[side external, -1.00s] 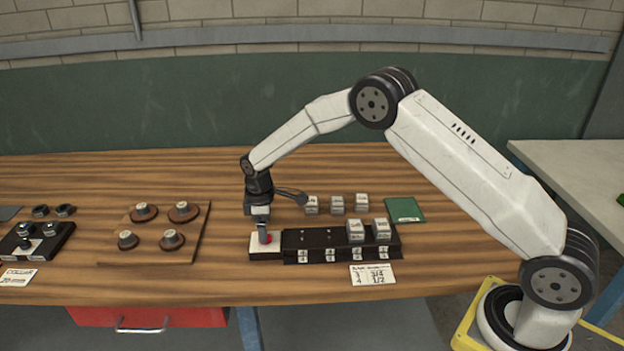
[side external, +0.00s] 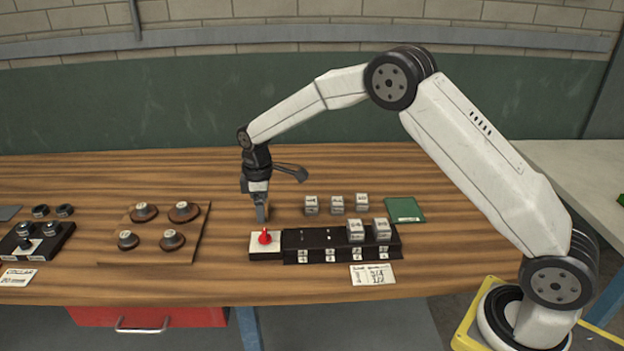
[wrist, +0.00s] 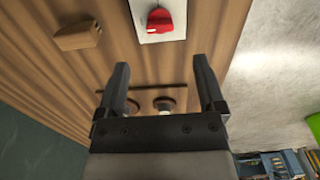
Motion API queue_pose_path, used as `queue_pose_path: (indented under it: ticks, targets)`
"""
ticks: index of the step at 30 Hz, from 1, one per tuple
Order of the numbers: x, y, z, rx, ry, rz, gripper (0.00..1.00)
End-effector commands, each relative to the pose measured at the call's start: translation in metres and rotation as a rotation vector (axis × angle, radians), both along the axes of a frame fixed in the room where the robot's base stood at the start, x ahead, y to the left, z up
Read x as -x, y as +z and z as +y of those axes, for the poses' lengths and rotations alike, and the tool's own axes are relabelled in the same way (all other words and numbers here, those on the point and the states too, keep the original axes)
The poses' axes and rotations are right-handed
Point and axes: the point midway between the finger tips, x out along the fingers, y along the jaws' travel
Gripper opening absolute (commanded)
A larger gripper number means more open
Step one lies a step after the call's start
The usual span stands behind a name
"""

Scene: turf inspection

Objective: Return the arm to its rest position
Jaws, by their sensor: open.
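My gripper (side external: 262,215) is above and just behind a red knob (side external: 265,237) on a white plate (side external: 256,250), apart from it. In the wrist view my gripper (wrist: 160,72) has its two fingers spread with nothing between them. The red knob (wrist: 160,19) shows beyond the fingertips on its white plate (wrist: 146,36). My arm reaches from its base at the right, bent at a high elbow and sloping down to the wrist.
A black rack (side external: 342,256) with pale blocks stands right of the plate. Several blocks (side external: 336,205) and a green pad (side external: 404,209) lie behind it. A wooden board (side external: 150,250) with round knobs is to the left. Space above the bench is clear.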

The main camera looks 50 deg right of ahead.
Motion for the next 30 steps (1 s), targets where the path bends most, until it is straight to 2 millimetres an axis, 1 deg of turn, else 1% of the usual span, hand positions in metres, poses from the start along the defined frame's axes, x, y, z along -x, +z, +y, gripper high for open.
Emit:
queue_pose_path:
  ticks: [5, 11, 14, 20, 26, 30]
  targets:
    - [0.007, 0.005, -0.002, 0.000, -0.028, -0.009, 0.88]
    - [0.028, 0.016, -0.007, -0.004, -0.111, -0.033, 0.88]
    - [0.045, 0.022, -0.010, -0.007, -0.170, -0.050, 0.88]
    - [0.084, 0.033, -0.017, -0.016, -0.298, -0.088, 0.88]
    - [0.128, 0.040, -0.023, -0.030, -0.425, -0.122, 0.88]
    - [0.160, 0.043, -0.027, -0.042, -0.515, -0.147, 0.88]
